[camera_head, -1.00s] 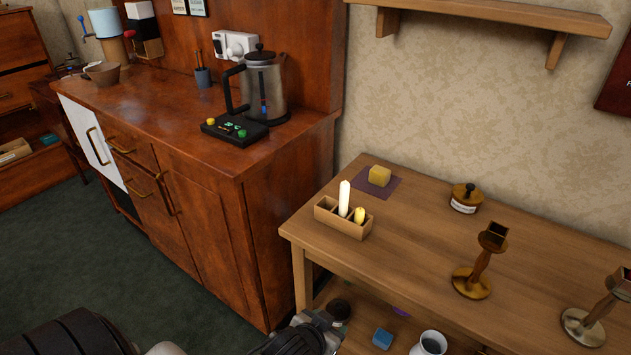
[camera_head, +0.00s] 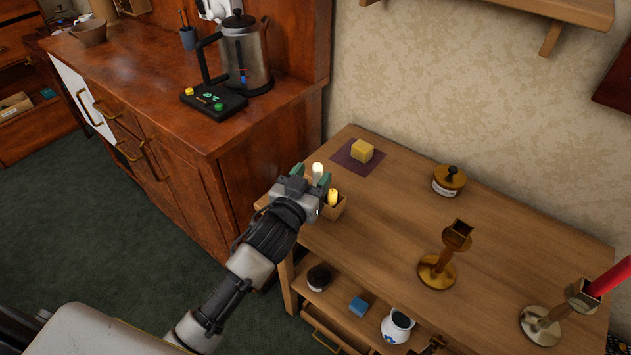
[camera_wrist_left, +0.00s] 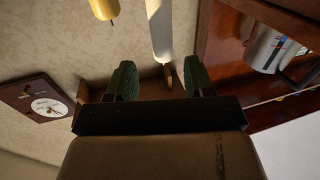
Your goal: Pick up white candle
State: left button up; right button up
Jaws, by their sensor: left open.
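The white candle (camera_head: 317,171) stands upright in a small wooden box (camera_head: 342,208) at the left end of the wooden table. My left gripper (camera_head: 310,177) is at the box with its green fingertips either side of the candle, as the head view shows it. In the left wrist view the white candle (camera_wrist_left: 160,28) lies ahead of the open fingers (camera_wrist_left: 158,78), nearer the right one. I cannot tell whether a finger touches it. A yellow candle (camera_head: 333,197) stands in the same box to the right. The gripper hides much of the box. My right gripper is not in view.
A yellow block (camera_head: 362,151) sits on a purple mat (camera_head: 343,158) behind the box. A lidded jar (camera_head: 449,181) and a brass candle holder (camera_head: 437,269) stand farther right. The wooden cabinet (camera_head: 180,110) with a kettle (camera_head: 243,60) rises at the left.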

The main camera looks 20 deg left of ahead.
aim_at(316, 170)
pick_arm(q)
jog(key=w, duration=0.6)
jog(key=shift+d+f, duration=0.2)
jog(key=shift+s, duration=0.1)
grip_shut()
